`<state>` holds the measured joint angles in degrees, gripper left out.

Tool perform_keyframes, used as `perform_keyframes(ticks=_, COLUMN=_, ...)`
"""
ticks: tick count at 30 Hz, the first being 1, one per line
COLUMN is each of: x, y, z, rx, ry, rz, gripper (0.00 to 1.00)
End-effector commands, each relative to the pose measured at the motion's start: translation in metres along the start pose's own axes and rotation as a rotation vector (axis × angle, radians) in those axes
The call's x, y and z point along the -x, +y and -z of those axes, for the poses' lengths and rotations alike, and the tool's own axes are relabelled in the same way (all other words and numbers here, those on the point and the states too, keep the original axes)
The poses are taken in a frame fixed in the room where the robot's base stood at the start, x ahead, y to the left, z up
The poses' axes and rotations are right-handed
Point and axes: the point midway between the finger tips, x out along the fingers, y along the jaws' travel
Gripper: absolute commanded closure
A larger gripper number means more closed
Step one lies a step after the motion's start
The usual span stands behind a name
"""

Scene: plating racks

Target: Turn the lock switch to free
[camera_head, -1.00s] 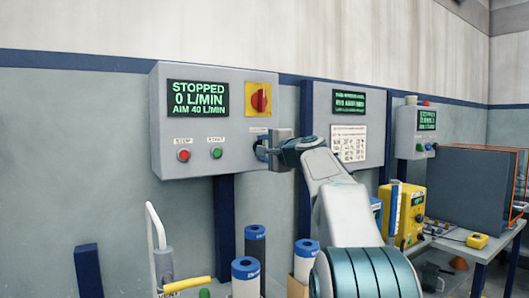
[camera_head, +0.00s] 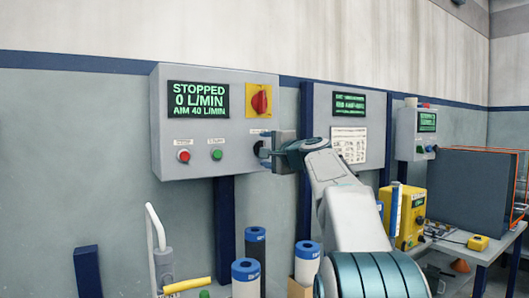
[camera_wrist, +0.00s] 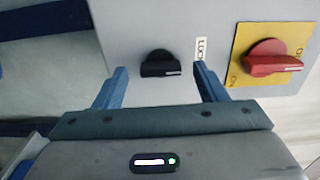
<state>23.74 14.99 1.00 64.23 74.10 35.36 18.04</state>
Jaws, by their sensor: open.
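The lock switch is a black knob (camera_wrist: 160,66) with a white mark at its right end, on the side towards the label "LOCK" (camera_wrist: 200,50) in the wrist view. In the head view the knob (camera_head: 257,148) shows partly behind my gripper, low on the right of the grey control box (camera_head: 200,125). My gripper (camera_head: 264,153) is open at the box's right side. In the wrist view its two blue fingers (camera_wrist: 160,84) stand apart, one on each side of the knob, with visible gaps. I cannot tell how deep the fingertips reach.
A red rotary switch (camera_head: 260,101) on a yellow plate sits above. The screen (camera_head: 198,99) reads STOPPED, 0 L/MIN. Red (camera_head: 184,156) and green (camera_head: 217,154) buttons are left of the knob. A second panel (camera_head: 347,125) stands close on the right. Blue-capped rolls (camera_head: 245,270) stand below.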

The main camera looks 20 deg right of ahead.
Motion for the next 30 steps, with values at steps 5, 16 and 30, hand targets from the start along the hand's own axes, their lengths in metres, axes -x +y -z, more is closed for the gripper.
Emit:
perform_keyframes(ticks=5, x=0.036, y=0.002, z=0.000, rx=0.002, ry=0.004, rz=0.001, gripper=0.35)
perform_keyframes(ticks=16, x=0.107, y=0.001, z=-0.001, rx=0.000, ry=0.000, rz=0.000, gripper=0.35)
perform_keyframes(ticks=30, x=0.124, y=0.001, z=-0.001, rx=0.000, ry=-0.002, rz=-0.001, gripper=0.35)
